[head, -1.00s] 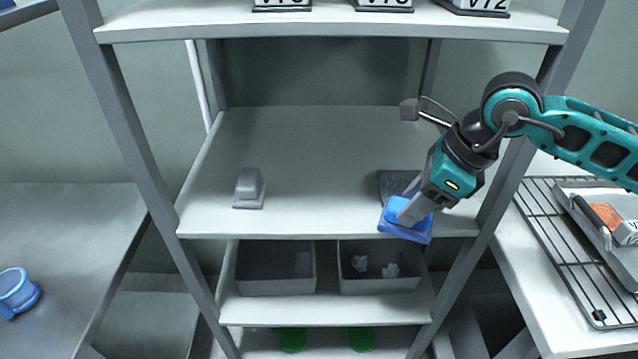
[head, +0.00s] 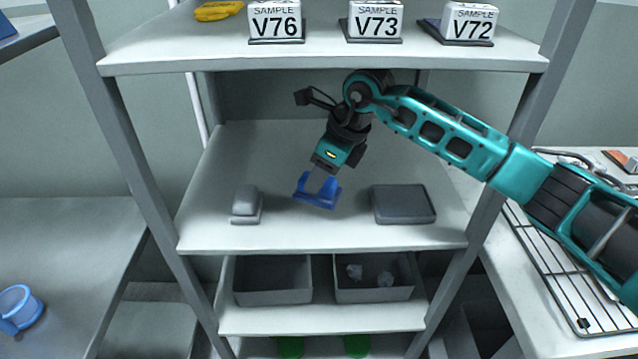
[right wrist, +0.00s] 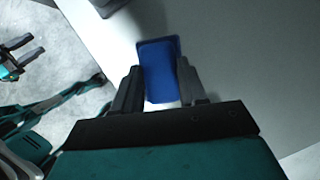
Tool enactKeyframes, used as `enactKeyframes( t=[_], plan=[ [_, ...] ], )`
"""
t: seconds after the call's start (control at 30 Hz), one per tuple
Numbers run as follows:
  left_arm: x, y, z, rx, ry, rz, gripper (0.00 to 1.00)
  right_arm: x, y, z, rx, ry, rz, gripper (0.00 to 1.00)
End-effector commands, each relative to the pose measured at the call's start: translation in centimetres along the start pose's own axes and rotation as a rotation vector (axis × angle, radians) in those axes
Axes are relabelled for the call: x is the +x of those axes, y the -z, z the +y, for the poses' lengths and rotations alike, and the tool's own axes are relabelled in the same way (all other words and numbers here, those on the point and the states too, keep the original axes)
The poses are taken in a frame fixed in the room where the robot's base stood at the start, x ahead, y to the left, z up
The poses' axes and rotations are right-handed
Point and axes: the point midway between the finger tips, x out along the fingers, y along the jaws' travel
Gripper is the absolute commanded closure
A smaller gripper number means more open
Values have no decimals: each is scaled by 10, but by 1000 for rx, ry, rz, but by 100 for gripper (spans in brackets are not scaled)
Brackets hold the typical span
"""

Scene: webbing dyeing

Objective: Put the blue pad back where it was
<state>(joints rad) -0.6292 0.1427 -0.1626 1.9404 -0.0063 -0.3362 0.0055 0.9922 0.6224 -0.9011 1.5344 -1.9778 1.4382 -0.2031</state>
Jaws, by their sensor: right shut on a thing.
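The blue pad (head: 317,192) is held in my right gripper (head: 322,184), above the middle shelf, left of a dark grey flat tray. The right wrist view shows the pad (right wrist: 160,72) as a blue rectangle between the two fingers of my right gripper (right wrist: 160,85), with pale shelf surface around it. My left gripper (right wrist: 14,58) shows only at the left edge of the right wrist view, away from the shelf, its two dark fingers apart and empty.
The dark grey tray (head: 403,204) lies bare at the shelf's right, and a grey block (head: 246,203) stands at its left. Sample boxes V76 (head: 276,24), V73 (head: 375,21) and V72 (head: 468,24) stand above. Two grey bins (head: 272,297) sit below. Posts flank the shelf.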

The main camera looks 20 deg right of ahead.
Motion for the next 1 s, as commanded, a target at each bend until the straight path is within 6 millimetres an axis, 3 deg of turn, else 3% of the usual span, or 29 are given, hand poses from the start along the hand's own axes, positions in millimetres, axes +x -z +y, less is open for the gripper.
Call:
enactKeyframes(
  t=[0.37,0.57,0.6,0.87,1.0],
  plan=[
    [-2,9,-1,2,1,9,57,32,11,0,2,-2,0,87],
    [-1,9,-1,2,1,9,57,33,11,-1,0,0,-1,87],
    [-1,9,-1,2,1,9,57,34,11,-1,0,0,0,57],
    [-1,9,-1,2,1,9,57,33,11,-1,0,0,-1,33],
    [-2,7,-1,1,0,6,57,33,11,-1,0,0,-1,33]
  ],
)
